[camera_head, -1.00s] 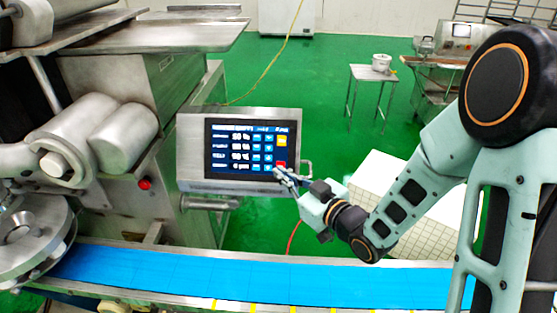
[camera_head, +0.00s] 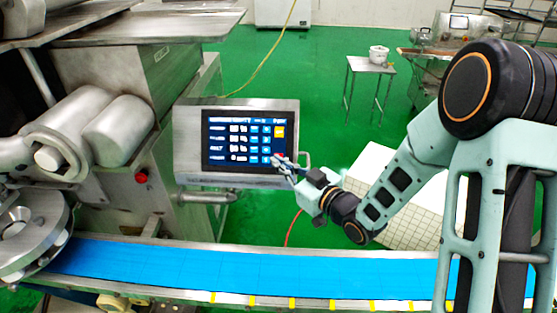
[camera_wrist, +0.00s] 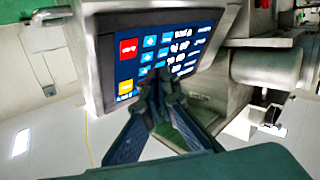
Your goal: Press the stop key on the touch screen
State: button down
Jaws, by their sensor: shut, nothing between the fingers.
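The touch screen (camera_head: 247,140) is a dark blue panel in a grey metal housing, left of my gripper in the head view. The stop key appears to be the red key (camera_wrist: 129,48), at the upper left of the screen in the upside-down wrist view. In the head view it lies at the screen's lower right, mostly hidden by my fingertips. A yellow key (camera_head: 280,132) is above it there. My gripper (camera_head: 278,161) is shut and empty, its tips at the screen's lower right corner. In the wrist view the tips (camera_wrist: 157,74) overlap the screen beside the red key. I cannot tell whether they touch it.
A blue conveyor belt (camera_head: 240,272) runs below the screen and arm. Metal machine parts with rollers (camera_head: 118,130) stand at the left. A white gridded box (camera_head: 400,205) is behind the arm. A small table (camera_head: 371,66) stands farther back on open green floor.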

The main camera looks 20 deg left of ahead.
jog(key=shift+w+a+f+b, duration=0.2)
jog(key=shift+w+f+b, duration=0.3)
jog(key=shift+w, duration=0.3)
jog(key=shift+w+a+f+b, duration=0.2)
jog(key=shift+w+f+b, duration=0.25)
jog(key=shift+w, duration=0.3)
jog(key=shift+f, duration=0.1)
jog(key=shift+w+a+f+b, duration=0.1)
jog(key=shift+w+b, duration=0.25)
jog(key=shift+b, duration=0.1)
jog(key=shift+w+f+b, duration=0.15)
jog(key=shift+w+b, duration=0.1)
jog(key=shift+b, duration=0.1)
dwell(0.6)
dwell(0.4)
jog(key=shift+s+r, duration=0.35)
jog(key=shift+s, duration=0.25)
